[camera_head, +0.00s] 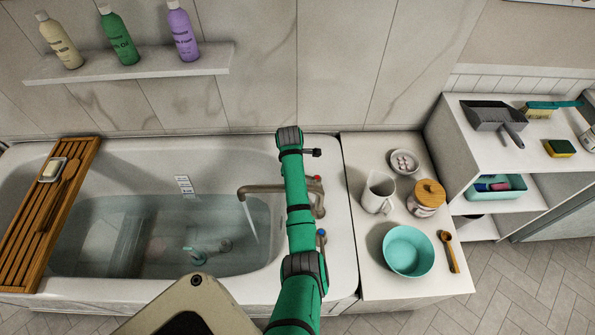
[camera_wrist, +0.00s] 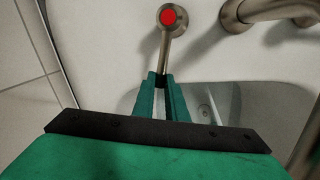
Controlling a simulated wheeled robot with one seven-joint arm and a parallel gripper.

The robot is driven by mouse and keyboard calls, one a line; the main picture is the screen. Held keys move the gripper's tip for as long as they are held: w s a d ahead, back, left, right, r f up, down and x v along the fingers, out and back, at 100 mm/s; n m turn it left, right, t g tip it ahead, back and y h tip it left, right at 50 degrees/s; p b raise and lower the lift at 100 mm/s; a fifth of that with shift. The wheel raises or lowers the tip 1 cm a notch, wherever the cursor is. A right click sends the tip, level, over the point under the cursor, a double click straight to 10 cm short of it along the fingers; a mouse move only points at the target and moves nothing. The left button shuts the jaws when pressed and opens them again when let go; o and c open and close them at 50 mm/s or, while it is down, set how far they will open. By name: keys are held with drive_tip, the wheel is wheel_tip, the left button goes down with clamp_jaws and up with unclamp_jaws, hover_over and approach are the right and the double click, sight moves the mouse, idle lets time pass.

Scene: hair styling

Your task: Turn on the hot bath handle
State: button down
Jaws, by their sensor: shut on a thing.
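The hot bath handle (camera_wrist: 168,17) has a red cap and a metal lever that runs down between my fingertips in the wrist view. My gripper (camera_wrist: 161,82) is shut on this lever, near its end. In the head view the red cap of the hot bath handle (camera_head: 317,178) shows just right of my green arm, which hides the fingers and most of the lever. The metal spout (camera_head: 262,189) reaches left over the bathtub (camera_head: 340,262), and a stream of water (camera_head: 251,222) falls from it. The blue-marked handle (camera_head: 321,234) stands nearer, right of my arm.
A wooden bath tray (camera_head: 22,217) with soap lies across the tub's left end. Right of the tub, a white counter (camera_head: 372,283) holds a pitcher (camera_head: 378,193), a lidded jar (camera_head: 427,197) and a teal bowl (camera_head: 408,251). Bottles stand on a wall shelf (camera_head: 130,66).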

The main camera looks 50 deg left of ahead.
drive_tip(key=shift+w+d, duration=0.1)
drive_tip(key=shift+w, duration=0.05)
drive_tip(key=c, duration=1.8)
unclamp_jaws()
drive_tip(key=shift+o, duration=0.2)
wheel_tip(320, 180, up, 11)
drive_tip(key=s+d, duration=0.1)
drive_tip(key=s, duration=0.1)
drive_tip(key=shift+f, duration=0.2)
drive_tip(key=shift+w, duration=0.1)
